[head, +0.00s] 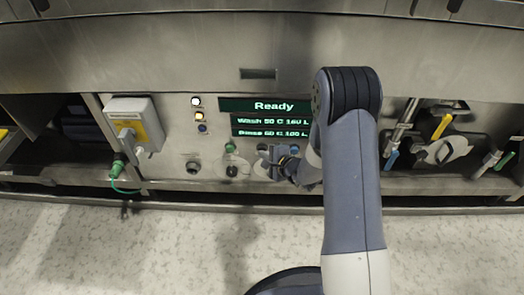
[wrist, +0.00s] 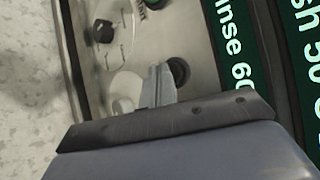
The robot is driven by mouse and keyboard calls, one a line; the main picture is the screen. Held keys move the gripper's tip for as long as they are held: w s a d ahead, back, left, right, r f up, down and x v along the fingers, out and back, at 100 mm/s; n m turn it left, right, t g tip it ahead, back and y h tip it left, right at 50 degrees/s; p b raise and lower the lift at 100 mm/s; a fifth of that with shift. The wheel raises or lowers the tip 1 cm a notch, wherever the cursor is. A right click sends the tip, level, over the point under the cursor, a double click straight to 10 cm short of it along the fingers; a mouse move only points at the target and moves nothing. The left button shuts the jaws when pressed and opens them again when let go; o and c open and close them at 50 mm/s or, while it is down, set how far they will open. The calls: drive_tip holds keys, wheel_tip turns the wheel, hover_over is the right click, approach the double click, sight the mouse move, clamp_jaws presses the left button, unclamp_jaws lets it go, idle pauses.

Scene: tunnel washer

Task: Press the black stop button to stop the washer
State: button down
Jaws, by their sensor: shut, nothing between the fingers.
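The black stop button (wrist: 179,71) is a round dark button on the steel panel, beside the display in the wrist view. My gripper (wrist: 159,84) is shut and empty. Its fingertips appear just beside the button and overlap its edge in the picture; I cannot tell whether they touch it. In the head view, my gripper (head: 269,154) is at the panel below the display, and the black button (head: 262,147) shows only as a small dark spot by the fingers. The display (head: 265,105) reads "Ready", with wash and rinse lines below.
A green button (head: 230,148) and a black rotary knob (head: 232,170) are left of my gripper. A blue button (head: 294,149) is close on its right. A grey-yellow box (head: 133,123) juts out at left. Valves with coloured handles (head: 441,126) are at right.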

idle(0.3)
drive_tip(key=shift+s, duration=0.9)
drive_tip(key=shift+s+a, duration=0.1)
drive_tip(key=shift+s, duration=2.4)
drive_tip(key=s+b, duration=0.3)
drive_tip(key=shift+s, duration=0.4)
